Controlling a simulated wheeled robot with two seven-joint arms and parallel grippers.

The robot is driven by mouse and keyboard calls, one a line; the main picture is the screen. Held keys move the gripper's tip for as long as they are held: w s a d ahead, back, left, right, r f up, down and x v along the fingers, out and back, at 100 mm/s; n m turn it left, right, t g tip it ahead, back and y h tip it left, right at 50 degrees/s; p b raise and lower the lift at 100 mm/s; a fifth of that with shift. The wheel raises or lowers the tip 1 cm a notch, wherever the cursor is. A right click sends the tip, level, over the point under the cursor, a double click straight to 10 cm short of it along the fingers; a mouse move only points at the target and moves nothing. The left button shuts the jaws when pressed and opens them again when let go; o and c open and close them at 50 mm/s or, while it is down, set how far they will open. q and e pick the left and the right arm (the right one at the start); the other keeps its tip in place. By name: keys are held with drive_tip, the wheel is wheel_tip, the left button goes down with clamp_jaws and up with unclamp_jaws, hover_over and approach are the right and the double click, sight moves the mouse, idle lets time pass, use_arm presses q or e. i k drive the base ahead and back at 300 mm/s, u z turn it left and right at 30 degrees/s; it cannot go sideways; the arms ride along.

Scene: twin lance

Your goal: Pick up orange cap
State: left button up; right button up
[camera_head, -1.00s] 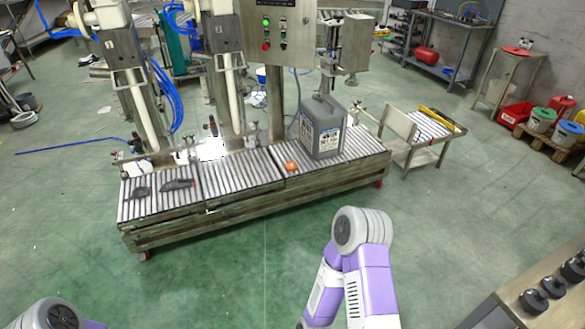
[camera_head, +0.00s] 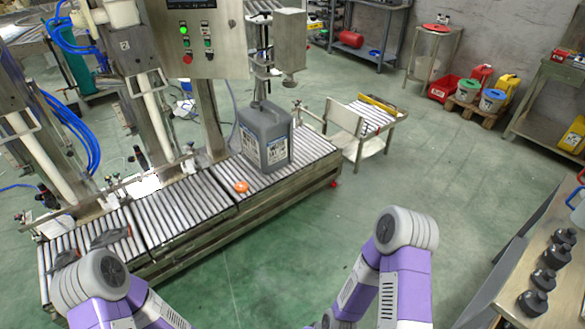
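The orange cap (camera_head: 241,187) lies on the roller conveyor (camera_head: 185,207), just left of a grey jerrycan (camera_head: 264,137) that stands upright on the rollers. Purple and white links of both my arms show at the bottom of the view.
A control box (camera_head: 197,40) and filling columns stand behind the conveyor. A bench (camera_head: 560,250) with several black caps is at right. A small side table (camera_head: 366,119) stands beyond the conveyor. Green floor between is clear.

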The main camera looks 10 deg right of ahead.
sight(241, 186)
drive_tip(key=z, duration=0.15)
drive_tip(key=i, duration=2.25)
drive_tip(key=u, duration=1.15)
drive_tip(key=i, duration=0.25)
drive_tip(key=z, duration=0.15)
